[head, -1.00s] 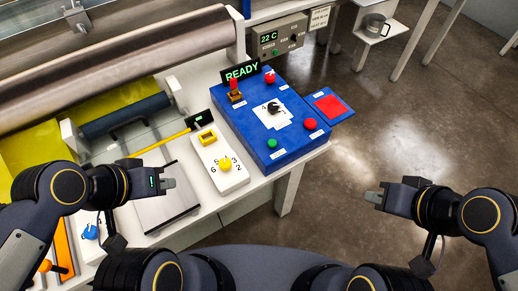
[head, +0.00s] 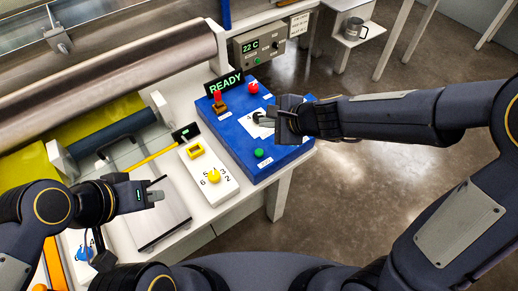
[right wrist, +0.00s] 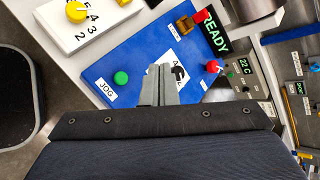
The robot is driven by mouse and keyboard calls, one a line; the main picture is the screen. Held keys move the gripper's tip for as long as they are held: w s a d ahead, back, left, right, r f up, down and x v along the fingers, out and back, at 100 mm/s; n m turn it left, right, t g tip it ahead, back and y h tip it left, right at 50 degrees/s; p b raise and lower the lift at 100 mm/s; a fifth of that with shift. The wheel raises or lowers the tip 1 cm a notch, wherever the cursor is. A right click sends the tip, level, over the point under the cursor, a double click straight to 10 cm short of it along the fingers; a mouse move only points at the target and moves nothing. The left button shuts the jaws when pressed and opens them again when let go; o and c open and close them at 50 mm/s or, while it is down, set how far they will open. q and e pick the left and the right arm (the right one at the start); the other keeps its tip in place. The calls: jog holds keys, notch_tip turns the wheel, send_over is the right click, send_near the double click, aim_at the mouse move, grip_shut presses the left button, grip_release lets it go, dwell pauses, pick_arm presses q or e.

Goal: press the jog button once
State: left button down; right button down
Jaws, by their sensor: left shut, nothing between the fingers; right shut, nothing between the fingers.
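The jog button is a green round button (head: 259,153) on the near part of the blue control panel (head: 226,127). In the right wrist view the green button (right wrist: 121,78) sits beside a white label reading JOG (right wrist: 104,90). My right gripper (head: 280,121) is shut and empty, over the panel near the black knob and apart from the green button. In the right wrist view its shut fingers (right wrist: 158,84) appear right of the button and partly cover the knob's white plate. My left gripper (head: 156,194) is shut and empty over the grey plate at left.
The panel also carries a red knob (head: 253,87) and a red lever (head: 217,97). A READY sign (head: 225,83) stands behind it. A white box with a yellow dial (head: 214,176) is left of the panel.

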aim_at(262, 154)
jog(key=f, duration=0.1)
jog(key=a+m, duration=0.1)
jog(key=f, duration=0.1)
jog(key=shift+w+a+f+m+h, duration=0.15)
jog(key=shift+w+f+m+h, duration=0.15)
jog(key=shift+w+f+h, duration=0.1)
notch_tip(262, 154, down, 9)
jog(key=b, duration=0.8)
jog(key=shift+r+b, duration=0.15)
jog(key=shift+b, duration=0.2)
dwell(1.2)
jog(key=shift+f+b, duration=0.4)
